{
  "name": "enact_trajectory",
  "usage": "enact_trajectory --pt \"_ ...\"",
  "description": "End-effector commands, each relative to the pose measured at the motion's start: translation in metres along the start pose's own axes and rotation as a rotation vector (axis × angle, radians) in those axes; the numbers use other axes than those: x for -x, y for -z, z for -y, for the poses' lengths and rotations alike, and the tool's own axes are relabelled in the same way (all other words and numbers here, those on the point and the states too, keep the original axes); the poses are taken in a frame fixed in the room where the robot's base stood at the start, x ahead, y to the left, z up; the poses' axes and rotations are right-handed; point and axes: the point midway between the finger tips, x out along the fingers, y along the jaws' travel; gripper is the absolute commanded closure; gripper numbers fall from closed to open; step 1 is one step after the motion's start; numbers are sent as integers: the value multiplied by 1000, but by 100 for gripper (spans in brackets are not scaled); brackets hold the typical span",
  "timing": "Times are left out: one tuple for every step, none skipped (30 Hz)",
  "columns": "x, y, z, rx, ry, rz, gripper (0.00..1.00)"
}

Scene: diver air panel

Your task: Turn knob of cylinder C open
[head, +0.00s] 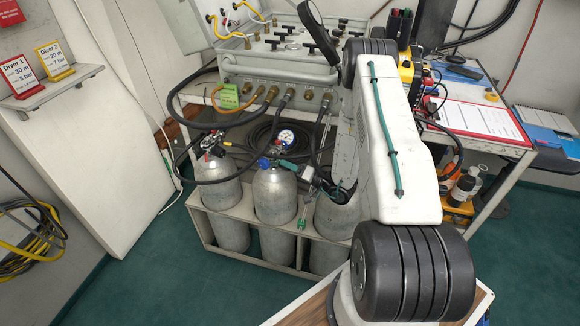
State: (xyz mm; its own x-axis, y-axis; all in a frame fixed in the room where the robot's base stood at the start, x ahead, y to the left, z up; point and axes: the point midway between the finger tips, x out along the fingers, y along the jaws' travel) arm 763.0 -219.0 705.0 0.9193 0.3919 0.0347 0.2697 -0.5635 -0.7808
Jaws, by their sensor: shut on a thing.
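Three grey gas cylinders stand upright in a white rack. The left cylinder (220,188) and the middle cylinder (274,195) show their valves and gauges. The right cylinder (336,215), which I take to be cylinder C, is partly behind my arm; I cannot read a letter on it. My arm reaches down to the top of this cylinder. My gripper (328,186) is at its valve, mostly hidden by my forearm and hoses. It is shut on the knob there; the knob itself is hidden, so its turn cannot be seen.
The air panel case (272,68) stands behind the cylinders, with black hoses (262,104) hanging between. A table with a clipboard (470,117) is at the right. The white rack (228,212) surrounds the cylinders. Green floor is free at the front left.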

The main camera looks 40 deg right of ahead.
Motion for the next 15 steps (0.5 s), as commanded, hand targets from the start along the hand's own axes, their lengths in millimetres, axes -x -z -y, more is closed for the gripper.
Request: enact_trajectory --pt "0 1 -1 0 -2 -1 86" --pt "0 1 -1 0 -2 -1 86" --pt "0 1 -1 0 -2 -1 86" --pt "0 1 -1 0 -2 -1 86" --pt "0 1 -1 0 -2 -1 86" --pt "0 1 -1 0 -2 -1 55" --pt "0 1 -1 0 -2 -1 46" --pt "0 0 -1 -1 -2 -1 41" --pt "0 0 0 -1 -1 -1 41" --pt "0 0 0 -1 -1 -1 41" --pt "0 0 0 -1 -1 -1 41" --pt "0 0 0 -1 -1 0 41" --pt "0 0 0 -1 0 0 41" --pt "0 0 0 -1 0 0 41" --pt "0 0 0 -1 0 0 41"
